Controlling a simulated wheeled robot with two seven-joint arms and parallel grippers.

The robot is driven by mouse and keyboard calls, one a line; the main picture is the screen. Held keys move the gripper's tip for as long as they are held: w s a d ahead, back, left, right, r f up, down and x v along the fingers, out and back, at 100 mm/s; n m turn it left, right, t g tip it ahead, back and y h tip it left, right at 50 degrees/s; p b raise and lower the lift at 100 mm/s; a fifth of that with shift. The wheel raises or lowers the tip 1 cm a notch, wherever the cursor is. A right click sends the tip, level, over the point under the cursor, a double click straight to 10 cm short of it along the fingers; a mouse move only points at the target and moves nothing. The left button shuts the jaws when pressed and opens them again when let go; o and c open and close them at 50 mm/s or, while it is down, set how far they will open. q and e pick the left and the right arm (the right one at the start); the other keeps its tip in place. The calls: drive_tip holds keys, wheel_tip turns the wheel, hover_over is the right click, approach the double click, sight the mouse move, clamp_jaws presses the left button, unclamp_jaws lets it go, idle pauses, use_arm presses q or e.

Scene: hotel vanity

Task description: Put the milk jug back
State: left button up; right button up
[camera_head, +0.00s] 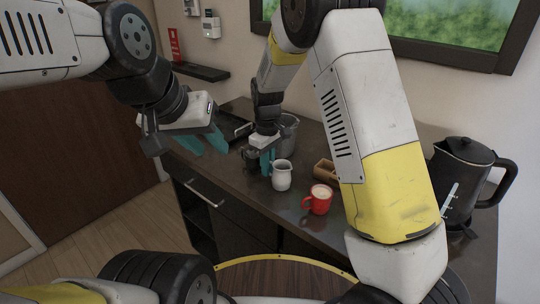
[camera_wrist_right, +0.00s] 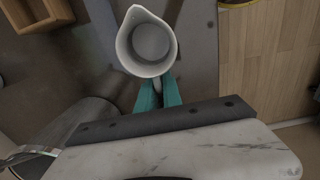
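The milk jug (camera_head: 282,176) is small, white and upright, at the middle of the dark counter in the head view. In the right wrist view the jug (camera_wrist_right: 147,42) is seen from above, with its spout at the upper left. My right gripper (camera_head: 266,162) is at its handle side; in the right wrist view its teal fingers (camera_wrist_right: 158,94) close around the handle. I cannot tell if the jug's base touches the counter. My left gripper (camera_head: 205,143) is apart from it, empty, with its fingers spread, over the counter's left end.
A red mug (camera_head: 318,200) with a light drink stands just right of the jug. A wooden box (camera_head: 325,172) is behind it. A black kettle (camera_head: 463,180) stands at the right. A metal bucket (camera_head: 289,133) and a black tray (camera_head: 234,127) are at the back left.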

drive_tip(key=o, duration=0.3)
wheel_tip(320, 180, up, 12)
drive_tip(key=s+d+r+m+t+y, duration=0.1)
drive_tip(key=s+d+r+m+y, duration=0.15)
drive_tip(key=s+d+r, duration=0.4)
drive_tip(key=s+d+r+m+t, duration=0.1)
drive_tip(key=s+d+m+t, duration=0.1)
drive_tip(key=s+d+m, duration=0.2)
drive_tip(key=s+d+r+m+t, duration=0.2)
drive_tip(key=s+d, duration=0.6)
drive_tip(key=s, duration=0.4)
drive_tip(key=shift+s+r+m+t, duration=0.2)
drive_tip(key=shift+r+m+t, duration=0.1)
drive_tip(key=shift+m+t, duration=0.45)
